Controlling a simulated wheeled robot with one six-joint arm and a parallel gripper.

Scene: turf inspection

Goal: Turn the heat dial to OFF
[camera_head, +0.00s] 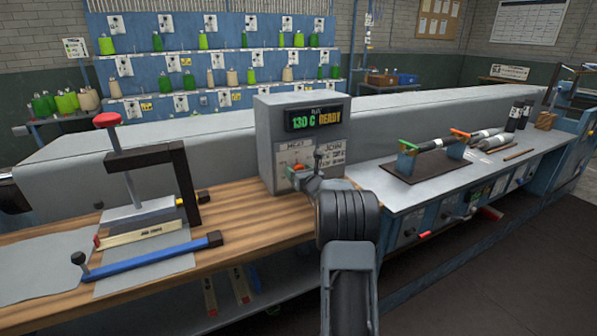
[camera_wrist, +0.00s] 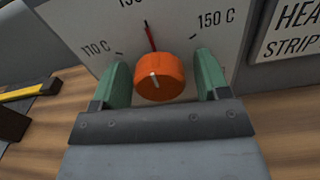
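The orange heat dial (camera_wrist: 160,85) is on the pale front panel of the grey control box (camera_head: 268,130). In the wrist view a red pointer above the dial points up toward a partly cut-off label between 110 C and 150 C. A white mark shows on the dial's face. My gripper (camera_wrist: 163,84) is open, with one green finger on each side of the dial and narrow gaps showing. In the head view my gripper reaches the box front, and my arm partly hides the panel. The display (camera_head: 314,117) reads 130 C READY. No OFF label is visible.
A clamp press (camera_head: 131,165) and a blue-handled bar (camera_head: 150,257) are on the wooden bench at left. A grey bench (camera_head: 395,197) at right carries a roller stand and several cylinders. Shelves of green and tan bottles stand behind.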

